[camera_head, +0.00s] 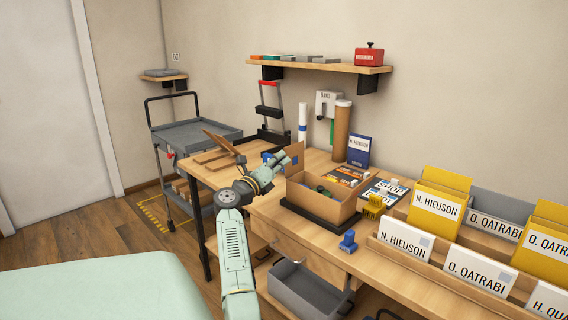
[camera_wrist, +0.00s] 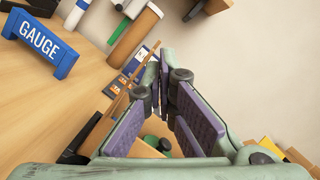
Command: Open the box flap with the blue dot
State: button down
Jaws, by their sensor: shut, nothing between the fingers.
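An open-topped cardboard box (camera_head: 327,208) stands on a black base on the desk. A brown flap (camera_head: 296,151) stands up at its left end. In the wrist view a thin brown edge (camera_wrist: 126,92), seemingly this flap, runs beside my fingers. I cannot make out the blue dot clearly. My gripper (camera_head: 287,163) is at the box's left end, close to the upright flap; whether it touches is unclear. In the wrist view my gripper's fingers (camera_wrist: 162,72) are together with nothing between them. Part of the box wall (camera_wrist: 144,150) shows behind them. Green items (camera_head: 322,191) lie inside the box.
A blue gauge block (camera_wrist: 41,43) stands on the desk left of the box. A brown tube (camera_head: 341,131) and a blue binder (camera_head: 358,151) stand behind it.

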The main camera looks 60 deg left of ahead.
jog(key=shift+s+a+n+g, duration=0.2)
jog(key=shift+a+n, duration=0.35)
jog(key=shift+n, duration=0.25)
jog(key=shift+s+a+n+g, duration=0.1)
jog(key=shift+a+n+g, duration=0.1)
jog(key=shift+a+n, duration=0.45)
jog(key=shift+s+a, duration=0.1)
jog(key=shift+a, duration=0.25)
dwell(0.9)
